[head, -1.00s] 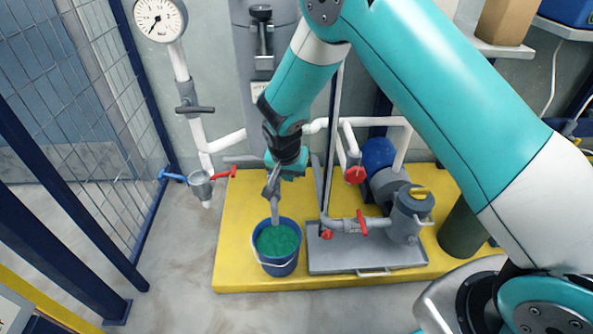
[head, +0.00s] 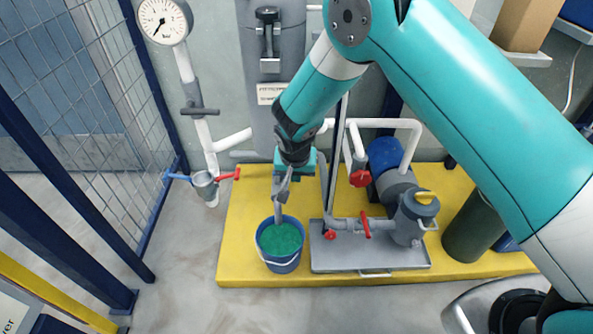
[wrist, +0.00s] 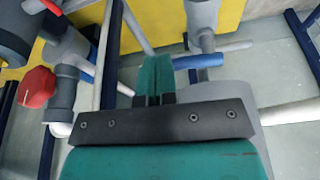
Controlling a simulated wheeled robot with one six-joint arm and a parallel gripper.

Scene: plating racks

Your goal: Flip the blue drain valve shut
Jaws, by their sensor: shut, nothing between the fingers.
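In the wrist view a blue lever (wrist: 195,62) sits on a grey vertical pipe (wrist: 204,20), just right of my fingertips. Whether they touch it I cannot tell. My gripper (wrist: 155,80) is shut and empty. In the head view my gripper (head: 284,180) is by a grey spout (head: 278,212) above the blue bucket (head: 281,266) of green liquid; the lever there is hidden or too small to make out. Another blue handle (head: 177,176) points left from a grey fitting (head: 204,184) at the left, opposite a red handle (head: 228,174).
The pump (head: 385,155) with red valve handles stands right of the bucket on a yellow platform (head: 240,270). The red handwheel (wrist: 35,88) shows left in the wrist view. A mesh fence (head: 80,110) is at the left; a gauge (head: 163,20) hangs above.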

